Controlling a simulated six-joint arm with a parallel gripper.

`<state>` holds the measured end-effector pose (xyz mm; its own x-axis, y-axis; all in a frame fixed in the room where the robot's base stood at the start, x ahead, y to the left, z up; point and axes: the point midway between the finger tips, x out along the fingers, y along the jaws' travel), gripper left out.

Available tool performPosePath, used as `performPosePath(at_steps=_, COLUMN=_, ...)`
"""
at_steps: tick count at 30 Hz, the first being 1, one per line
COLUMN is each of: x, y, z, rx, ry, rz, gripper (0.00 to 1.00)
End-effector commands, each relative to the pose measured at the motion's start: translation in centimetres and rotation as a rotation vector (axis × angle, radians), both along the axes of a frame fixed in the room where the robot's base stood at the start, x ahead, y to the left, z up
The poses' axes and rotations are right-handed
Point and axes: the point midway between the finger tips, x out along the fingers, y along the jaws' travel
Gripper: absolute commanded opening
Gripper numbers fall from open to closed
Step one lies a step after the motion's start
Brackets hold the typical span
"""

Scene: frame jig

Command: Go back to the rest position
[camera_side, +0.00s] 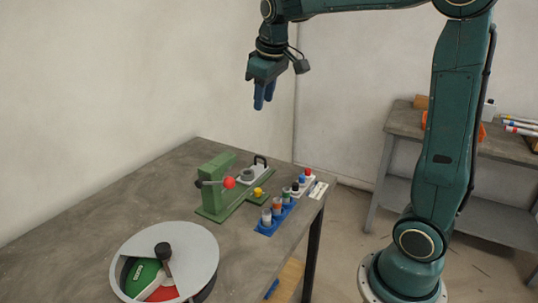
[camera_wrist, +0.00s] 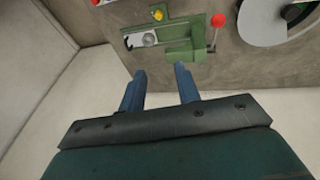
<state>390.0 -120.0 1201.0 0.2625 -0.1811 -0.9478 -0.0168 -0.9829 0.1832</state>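My gripper (camera_side: 264,96) is raised high above the back edge of the table, clear of everything on it. In the wrist view my gripper (camera_wrist: 158,82) has its two blue fingers apart with nothing between them. The green frame jig (camera_side: 225,189) stands on the table below, with a red-knobbed lever (camera_side: 229,183), a grey round part (camera_side: 247,175) and a yellow knob (camera_side: 257,192). The jig also shows at the top of the wrist view (camera_wrist: 178,53).
A grey-rimmed round turntable (camera_side: 205,240) with green and red sections is at the table's front. A blue rack (camera_side: 266,228) of small cylinders sits by the right edge. A side bench (camera_side: 402,122) with tools stands behind my arm. The air around my gripper is free.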

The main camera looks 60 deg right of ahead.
Motion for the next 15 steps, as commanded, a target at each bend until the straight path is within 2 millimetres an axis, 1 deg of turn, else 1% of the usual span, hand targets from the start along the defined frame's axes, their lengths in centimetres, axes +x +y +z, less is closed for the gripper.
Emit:
performPosePath(at_steps=1, x=-1.2, y=0.9, z=0.3, rx=0.005, ry=-0.015, rz=0.004, gripper=0.33)
performPosePath(at_steps=8, x=-6.1, y=4.2, z=0.6, rx=0.033, ry=-0.073, rz=0.013, gripper=0.33)
performPosePath(at_steps=15, x=-11.3, y=7.2, z=-0.4, rx=0.073, ry=-0.127, rz=0.021, gripper=0.33)
